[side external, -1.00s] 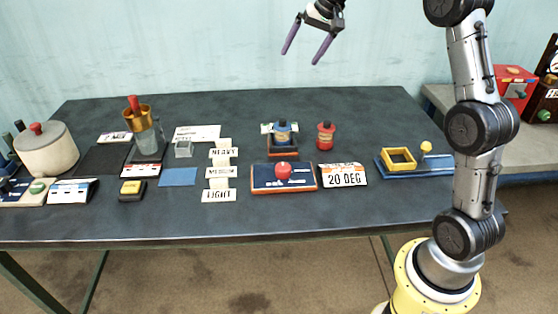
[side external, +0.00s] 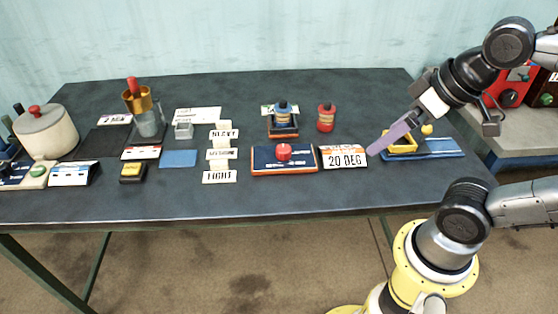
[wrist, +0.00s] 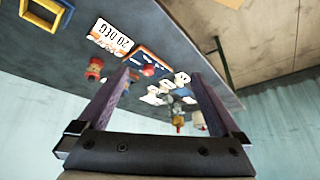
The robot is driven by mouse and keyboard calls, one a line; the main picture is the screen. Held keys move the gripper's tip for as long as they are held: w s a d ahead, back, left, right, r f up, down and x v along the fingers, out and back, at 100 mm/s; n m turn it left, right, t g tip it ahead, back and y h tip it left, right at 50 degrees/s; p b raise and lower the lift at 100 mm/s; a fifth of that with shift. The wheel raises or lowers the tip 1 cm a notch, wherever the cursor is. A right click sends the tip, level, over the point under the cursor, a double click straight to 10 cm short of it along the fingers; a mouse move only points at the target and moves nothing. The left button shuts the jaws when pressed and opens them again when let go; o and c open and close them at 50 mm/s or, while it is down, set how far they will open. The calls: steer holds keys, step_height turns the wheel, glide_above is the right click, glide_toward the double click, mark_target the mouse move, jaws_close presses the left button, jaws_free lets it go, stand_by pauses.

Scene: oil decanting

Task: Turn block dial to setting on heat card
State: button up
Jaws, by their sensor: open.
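The block dial is a red knob (side external: 283,152) on a blue block with orange edges (side external: 262,163), near the middle front of the table. The heat card (side external: 344,157) beside it on the right reads "20 DEG" under an orange band. My gripper (side external: 372,152) is to the right of the card, above the table, pointing left and down; its fingers overlap in the side view. In the wrist view, my gripper (wrist: 170,85) has its purple fingers wide apart and empty. The knob (wrist: 148,70) and the card (wrist: 109,37) show beyond them, apart from the fingers.
A yellow frame on a blue base (side external: 440,148) lies behind my gripper. A red jar (side external: 326,117) and a dark-topped jar on a stand (side external: 283,115) stand behind the dial. Label signs (side external: 220,177) stand to its left. The front table strip is clear.

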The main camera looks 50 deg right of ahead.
steer(key=shift+s+d+f, duration=0.15)
steer(key=shift+s+f, duration=0.1)
steer(key=shift+f, duration=0.5)
steer(key=shift+c, duration=1.1)
steer(key=shift+n, duration=0.5)
steer(key=shift+c, duration=0.2)
steer(key=w+r+n, duration=0.5)
steer(key=r+n, duration=0.1)
steer(key=n, duration=0.4)
steer(key=n+g, duration=0.6)
steer(key=n, duration=0.4)
glide_above(284, 148)
step_height(284, 148, down, 10)
step_height(284, 148, down, 14)
